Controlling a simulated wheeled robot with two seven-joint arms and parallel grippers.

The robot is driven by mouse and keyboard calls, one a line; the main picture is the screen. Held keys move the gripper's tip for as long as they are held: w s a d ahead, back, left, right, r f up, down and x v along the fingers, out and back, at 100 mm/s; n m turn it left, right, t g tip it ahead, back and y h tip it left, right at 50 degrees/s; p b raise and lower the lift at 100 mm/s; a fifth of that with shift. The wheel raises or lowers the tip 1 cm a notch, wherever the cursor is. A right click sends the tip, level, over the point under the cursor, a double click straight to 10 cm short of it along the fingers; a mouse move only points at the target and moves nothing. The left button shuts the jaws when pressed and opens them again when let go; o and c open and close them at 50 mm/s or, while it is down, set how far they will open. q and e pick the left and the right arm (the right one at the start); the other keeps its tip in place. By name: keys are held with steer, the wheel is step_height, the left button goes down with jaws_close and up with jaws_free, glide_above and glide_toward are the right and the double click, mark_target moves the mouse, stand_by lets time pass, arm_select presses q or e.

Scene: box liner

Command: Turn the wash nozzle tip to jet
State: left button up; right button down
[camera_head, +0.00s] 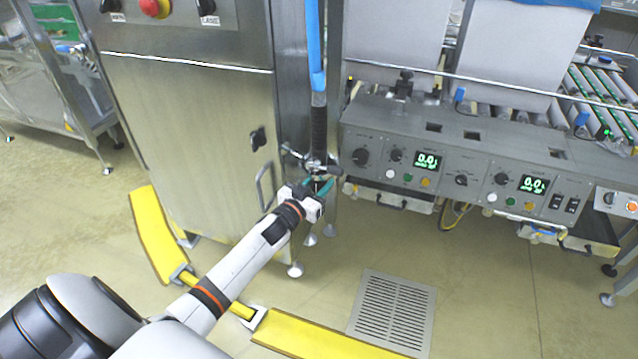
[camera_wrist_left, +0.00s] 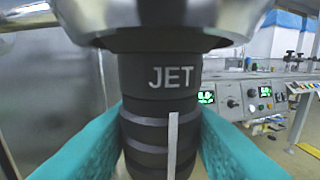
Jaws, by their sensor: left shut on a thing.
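The wash nozzle (camera_head: 319,166) hangs upright below a black hose sleeve and blue hose beside the steel cabinet. In the left wrist view its black collar (camera_wrist_left: 160,75) carries the word JET. Below it, the ribbed black nozzle tip (camera_wrist_left: 146,135) has a pale vertical line (camera_wrist_left: 172,145), which stands under the word JET, near its middle. My left gripper (camera_head: 319,187) is shut on the tip, with a teal finger on each side of it, also in the left wrist view (camera_wrist_left: 160,140). My right gripper is not in view.
A steel cabinet (camera_head: 195,150) stands just left of the nozzle. A control panel (camera_head: 470,165) with knobs and displays is at the right. A yellow floor guard (camera_head: 320,340) runs in front, and a floor drain grate (camera_head: 393,312) lies on open floor.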

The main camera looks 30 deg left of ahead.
mark_target(315, 188)
arm_select(q)
steer(key=o, duration=1)
steer(key=shift+s, duration=0.1)
steer(key=shift+s, duration=0.35)
steer(key=s+p, duration=0.1)
steer(key=s, duration=0.5)
steer(key=shift+s, duration=0.3)
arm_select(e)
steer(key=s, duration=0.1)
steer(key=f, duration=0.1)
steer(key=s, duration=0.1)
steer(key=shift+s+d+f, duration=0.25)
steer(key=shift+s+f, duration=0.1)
